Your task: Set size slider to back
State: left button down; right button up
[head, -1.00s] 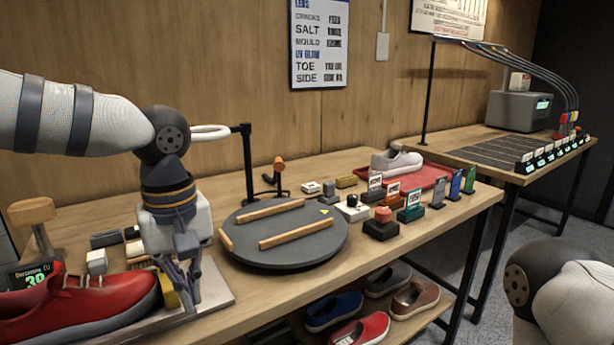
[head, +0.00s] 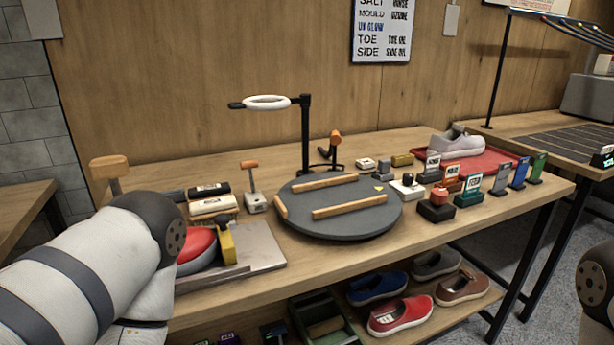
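A red shoe (head: 196,244) lies on a metal measuring plate (head: 264,249) at the left of the bench. Most of the shoe is hidden behind my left arm. A yellow slider block (head: 227,245) stands upright on the plate at the visible end of the shoe. A wooden T-shaped handle (head: 109,166) rises behind my arm at the far left; its base is hidden. The size display is not visible. My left arm crosses the lower left corner, and its gripper is out of sight. My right arm shows only at the right edge, without its gripper.
A dark round turntable (head: 340,232) with wooden bars fills the bench middle. A ring lamp (head: 268,102) stands behind it. Brushes (head: 212,203) and a small wood-topped lever (head: 252,190) sit behind the plate. Several labelled holders and a red tray (head: 492,160) are at right.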

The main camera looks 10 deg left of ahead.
aim_at(221, 221)
jog(key=i+j+u, duration=0.1)
jog(key=j+u, duration=0.25)
jog(key=i+j+u, duration=0.15)
jog(key=j+u, duration=0.25)
jog(key=i+j+u, duration=0.2)
jog(key=u, duration=0.15)
jog(key=j, duration=0.1)
